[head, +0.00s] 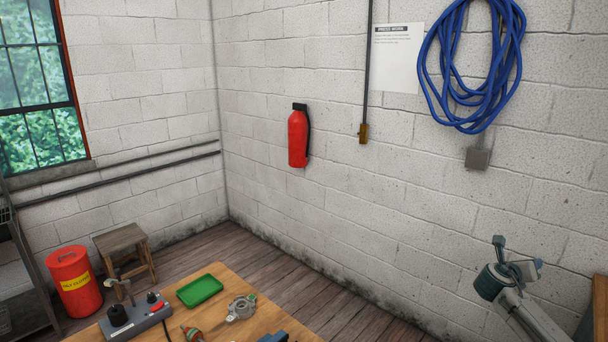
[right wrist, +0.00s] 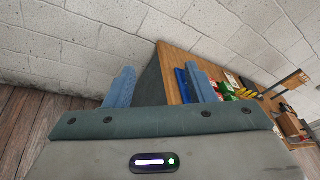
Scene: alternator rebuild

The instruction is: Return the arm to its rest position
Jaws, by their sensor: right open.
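My right arm comes in at the lower right of the head view, raised off to the right of the workbench (head: 231,301). Its gripper (head: 519,254) is in front of the white block wall and holds nothing that I can see. In the right wrist view the two blue fingers of the right gripper (right wrist: 161,85) stand apart with nothing between them. My left gripper is in neither view.
A stool (head: 122,242) and red bin (head: 74,279) stand behind. A fire extinguisher (head: 298,138) and blue hose (head: 436,75) hang on the wall.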

